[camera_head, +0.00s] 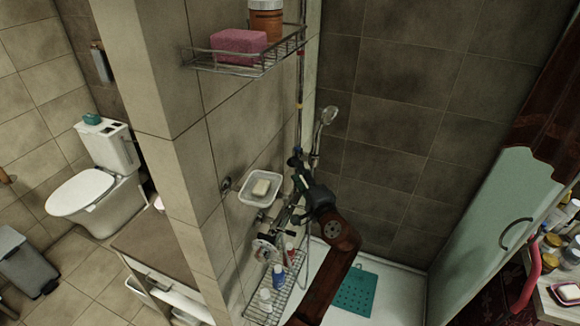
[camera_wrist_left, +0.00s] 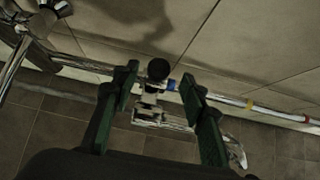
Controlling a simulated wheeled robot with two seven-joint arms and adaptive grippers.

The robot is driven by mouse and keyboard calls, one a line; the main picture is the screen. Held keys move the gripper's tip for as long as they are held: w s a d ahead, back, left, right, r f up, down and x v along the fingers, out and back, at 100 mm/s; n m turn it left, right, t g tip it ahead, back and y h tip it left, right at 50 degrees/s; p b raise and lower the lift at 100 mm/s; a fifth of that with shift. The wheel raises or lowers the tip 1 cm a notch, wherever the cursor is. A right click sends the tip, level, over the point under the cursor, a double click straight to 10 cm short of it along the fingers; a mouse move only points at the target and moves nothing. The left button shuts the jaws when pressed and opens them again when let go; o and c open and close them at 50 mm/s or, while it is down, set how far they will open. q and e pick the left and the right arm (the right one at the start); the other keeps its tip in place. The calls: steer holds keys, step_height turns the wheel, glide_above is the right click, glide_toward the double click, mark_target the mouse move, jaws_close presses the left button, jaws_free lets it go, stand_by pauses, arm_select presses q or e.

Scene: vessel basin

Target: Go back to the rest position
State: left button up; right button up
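My left gripper (camera_head: 299,172) is at the shower rail on the tiled wall, beside the hand shower (camera_head: 328,116). The left wrist view shows my left gripper (camera_wrist_left: 160,95) with its two green-padded fingers apart. The shower rail (camera_wrist_left: 85,66) runs across behind the fingers. A holder with a black knob (camera_wrist_left: 158,70) shows in the gap between them; I cannot tell whether the fingers touch it. Nothing is clamped in the fingers. My right gripper is not in view.
A soap dish (camera_head: 275,194) with soap is on the wall left of my gripper. A wire shelf (camera_head: 270,65) holds a pink sponge (camera_head: 238,42). Bottles stand in a lower wire rack (camera_head: 263,311). A pale green door (camera_head: 490,225) is at the right; a toilet (camera_head: 82,192) is at the left.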

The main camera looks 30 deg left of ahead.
arm_select(q)
steer(key=shift+v, duration=0.9)
